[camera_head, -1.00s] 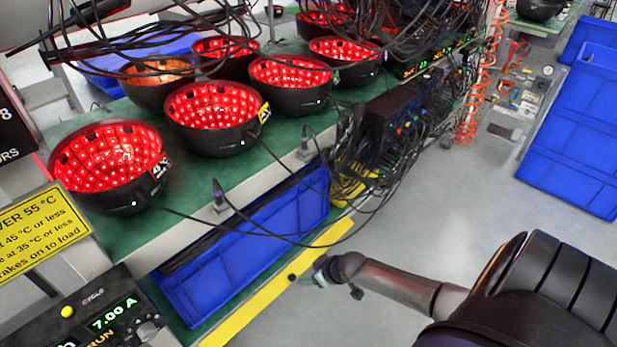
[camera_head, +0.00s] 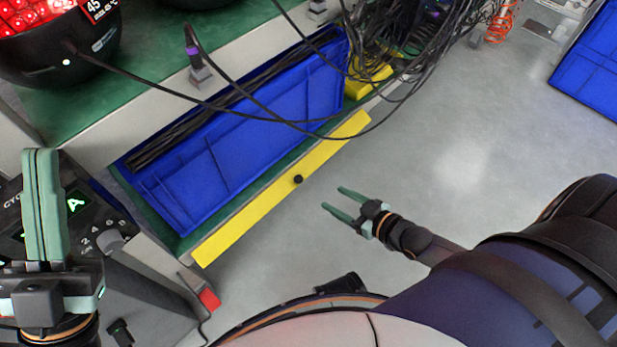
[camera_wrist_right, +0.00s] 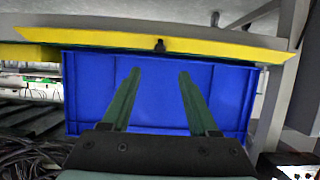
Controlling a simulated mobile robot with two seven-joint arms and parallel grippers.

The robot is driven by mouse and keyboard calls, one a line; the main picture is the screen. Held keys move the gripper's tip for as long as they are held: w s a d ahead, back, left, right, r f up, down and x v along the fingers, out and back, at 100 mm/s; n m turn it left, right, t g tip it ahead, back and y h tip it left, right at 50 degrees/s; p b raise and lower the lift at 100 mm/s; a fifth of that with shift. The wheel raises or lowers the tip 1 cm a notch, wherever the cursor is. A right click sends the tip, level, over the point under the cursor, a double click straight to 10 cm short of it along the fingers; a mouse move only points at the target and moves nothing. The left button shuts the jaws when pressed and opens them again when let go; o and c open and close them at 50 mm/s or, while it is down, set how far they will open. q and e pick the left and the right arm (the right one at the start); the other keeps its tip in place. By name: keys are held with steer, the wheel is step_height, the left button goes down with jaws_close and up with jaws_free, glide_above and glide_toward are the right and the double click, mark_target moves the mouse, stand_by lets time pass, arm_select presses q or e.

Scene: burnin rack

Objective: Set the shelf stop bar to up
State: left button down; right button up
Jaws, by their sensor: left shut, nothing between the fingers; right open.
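The shelf stop bar is a long yellow bar (camera_head: 250,215) along the front edge of the lower shelf, with a small black knob (camera_head: 298,179) near its middle. In the right wrist view the bar (camera_wrist_right: 95,40) crosses the top of the picture, with its knob (camera_wrist_right: 160,45) near the centre. My right gripper (camera_head: 333,199) is open and empty, just right of the knob in the head view and apart from it. Its fingers (camera_wrist_right: 160,73) point towards the bar in the wrist view. My left gripper (camera_head: 40,155) is shut and empty at the far left, away from the bar.
A blue bin (camera_head: 230,150) lies on the shelf behind the bar. Black cables (camera_head: 285,121) hang across the bin's front. A control panel (camera_head: 110,235) stands behind my left gripper. The grey floor (camera_head: 450,150) on the right is open.

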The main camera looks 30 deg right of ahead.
mark_target(300, 179)
steer(key=b+x, duration=0.6)
steer(key=x, duration=0.6)
steer(key=shift+w, duration=0.15)
jaws_close()
